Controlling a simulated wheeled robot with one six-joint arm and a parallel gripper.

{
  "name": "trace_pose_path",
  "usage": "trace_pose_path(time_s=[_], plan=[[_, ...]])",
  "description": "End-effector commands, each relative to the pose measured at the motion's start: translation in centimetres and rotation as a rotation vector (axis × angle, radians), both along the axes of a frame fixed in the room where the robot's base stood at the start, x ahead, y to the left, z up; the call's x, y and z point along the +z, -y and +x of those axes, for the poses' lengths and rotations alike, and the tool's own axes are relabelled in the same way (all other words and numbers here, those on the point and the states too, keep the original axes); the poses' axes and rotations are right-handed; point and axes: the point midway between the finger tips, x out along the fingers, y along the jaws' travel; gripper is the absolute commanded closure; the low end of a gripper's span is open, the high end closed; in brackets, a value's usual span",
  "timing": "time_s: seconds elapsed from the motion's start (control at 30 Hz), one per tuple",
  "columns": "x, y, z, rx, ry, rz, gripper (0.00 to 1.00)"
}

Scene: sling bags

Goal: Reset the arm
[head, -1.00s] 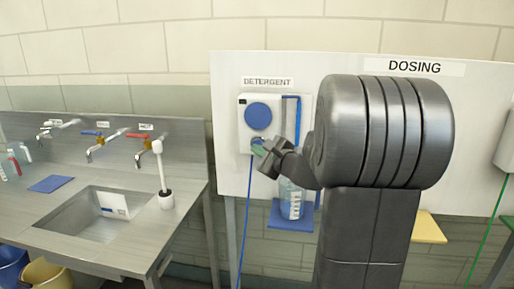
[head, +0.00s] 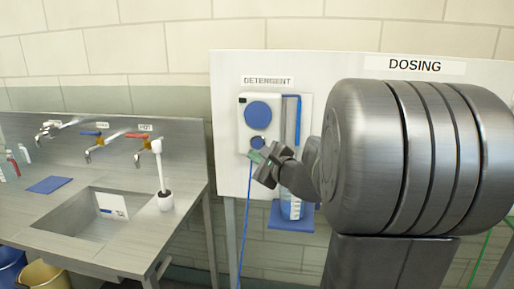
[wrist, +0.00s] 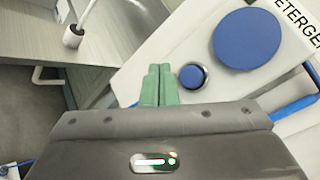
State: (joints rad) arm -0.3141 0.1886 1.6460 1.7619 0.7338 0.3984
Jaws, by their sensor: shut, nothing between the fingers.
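My gripper (head: 257,158) is in front of the lower part of the white detergent dispenser (head: 244,115) on the dosing board. In the wrist view my gripper (wrist: 158,85) shows two green fingers side by side, shut and empty. The small blue button (wrist: 192,76) lies just right of the fingertips in that view, and the large blue disc (wrist: 249,37) is farther up and right. The fingers look apart from the button, though the depth gap is hard to judge. My arm hides part of the board on the right.
A clear bottle (head: 291,208) stands on a blue shelf (head: 292,222) below the dispenser, close to my arm. A blue hose (head: 243,215) hangs down from the dispenser. On the left is a steel sink (head: 85,215) with several taps and a white brush (head: 160,170).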

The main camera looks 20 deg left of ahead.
Motion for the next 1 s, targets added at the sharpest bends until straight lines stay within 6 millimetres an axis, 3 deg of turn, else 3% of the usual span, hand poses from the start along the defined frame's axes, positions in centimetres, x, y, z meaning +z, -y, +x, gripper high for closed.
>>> trace_pose_path(time_s=[0.43,0.7,0.9,1.0], plan=[[0.0,0.0,-0.1,-0.001,-0.001,0.000,1.00],[0.4,-0.4,1.8,-0.002,-0.004,0.001,1.00],[0.5,-0.4,1.6,-0.001,-0.003,0.001,1.00],[-0.1,0.0,-0.1,0.000,0.002,0.001,1.00]])
